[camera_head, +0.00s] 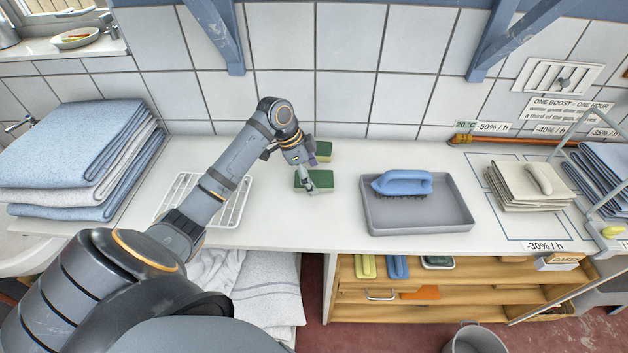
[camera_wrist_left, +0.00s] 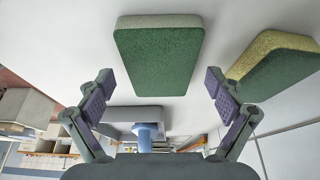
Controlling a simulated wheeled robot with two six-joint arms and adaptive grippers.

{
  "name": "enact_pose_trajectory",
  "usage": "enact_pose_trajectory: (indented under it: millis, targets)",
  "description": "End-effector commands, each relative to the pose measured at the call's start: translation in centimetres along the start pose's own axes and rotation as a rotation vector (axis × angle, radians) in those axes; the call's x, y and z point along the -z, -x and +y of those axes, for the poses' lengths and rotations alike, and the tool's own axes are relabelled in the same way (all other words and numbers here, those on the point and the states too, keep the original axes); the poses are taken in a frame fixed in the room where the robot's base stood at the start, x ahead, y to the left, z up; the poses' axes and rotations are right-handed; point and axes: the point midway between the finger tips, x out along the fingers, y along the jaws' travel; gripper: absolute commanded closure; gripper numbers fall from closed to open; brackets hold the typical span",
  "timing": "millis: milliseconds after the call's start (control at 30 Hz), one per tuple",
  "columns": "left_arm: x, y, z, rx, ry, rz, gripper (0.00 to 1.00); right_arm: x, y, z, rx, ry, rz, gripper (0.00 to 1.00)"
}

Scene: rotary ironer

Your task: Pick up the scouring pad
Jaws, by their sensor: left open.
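A green pad with a whitish underside (camera_head: 325,179) lies flat on the white counter. It also shows in the left wrist view (camera_wrist_left: 158,58), ahead of and between the finger directions. A second green pad with a yellow layer (camera_head: 323,149) lies behind it nearer the tiled wall; in the left wrist view this yellow-sided pad (camera_wrist_left: 280,66) is at the right, partly beyond the right finger. My left gripper (camera_head: 309,174) is at the nearer pad, partly covering it. Its fingers (camera_wrist_left: 159,84) are spread with nothing held between them. My right gripper is out of view.
A grey tray (camera_head: 460,219) holding a blue-handled brush (camera_head: 402,183) stands to the right. A white wire rack (camera_head: 232,213) lies under my left arm. Folded towels (camera_head: 80,145) are at the left, folded cloths (camera_head: 520,190) at the right. Counter between pads and tray is clear.

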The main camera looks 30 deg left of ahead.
Motion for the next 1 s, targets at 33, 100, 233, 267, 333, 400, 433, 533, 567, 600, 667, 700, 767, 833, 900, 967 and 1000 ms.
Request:
enact_pose_trajectory:
  millis: [33,100,233,267,333,400,433,533,567,600,667,700,767,833,900,967,1000]
  targets:
    - [0.00,0.00,0.01,-0.001,0.001,0.000,0.08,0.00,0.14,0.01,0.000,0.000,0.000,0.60]
    - [-0.03,-0.07,0.01,0.000,0.001,0.000,0.08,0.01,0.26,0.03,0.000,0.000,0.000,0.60]
    - [-0.09,-0.22,-0.01,0.000,0.001,0.000,0.08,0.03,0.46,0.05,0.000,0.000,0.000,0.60]
    - [-0.11,-0.25,-0.01,0.000,0.001,0.000,0.08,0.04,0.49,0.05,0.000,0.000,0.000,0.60]
    - [-0.14,-0.33,-0.01,0.000,0.000,0.000,0.08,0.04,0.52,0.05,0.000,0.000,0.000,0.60]
    - [-0.16,-0.37,-0.01,0.000,0.000,0.000,0.08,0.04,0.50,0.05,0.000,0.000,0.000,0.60]
    - [-0.16,-0.38,-0.01,0.000,0.000,0.000,0.08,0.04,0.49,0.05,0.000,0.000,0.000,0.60]
    - [-0.16,-0.38,-0.01,0.000,0.000,0.000,0.08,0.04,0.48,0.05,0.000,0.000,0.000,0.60]
    - [-0.16,-0.39,0.00,0.000,0.000,0.000,0.08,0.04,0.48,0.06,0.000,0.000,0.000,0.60]
    - [-0.16,-0.38,0.00,0.000,0.000,0.000,0.13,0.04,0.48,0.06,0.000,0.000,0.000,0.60]
    - [-0.16,-0.38,0.00,0.000,0.000,0.000,0.21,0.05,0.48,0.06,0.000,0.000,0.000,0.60]
    - [-0.16,-0.38,0.00,0.000,0.000,0.000,0.27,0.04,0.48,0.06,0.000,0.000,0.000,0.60]
    - [-0.16,-0.38,0.00,0.000,0.000,0.000,0.35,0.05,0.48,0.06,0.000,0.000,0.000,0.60]
    - [-0.16,-0.38,0.00,0.000,0.000,0.000,0.44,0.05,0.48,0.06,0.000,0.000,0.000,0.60]
    - [-0.16,-0.38,0.01,0.000,0.000,0.000,0.47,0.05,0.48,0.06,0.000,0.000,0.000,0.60]
    - [-0.16,-0.38,0.01,0.000,0.000,0.000,0.47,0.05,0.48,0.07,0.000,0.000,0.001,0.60]
    - [-0.16,-0.38,0.01,0.000,0.000,0.000,0.47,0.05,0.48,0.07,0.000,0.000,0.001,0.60]
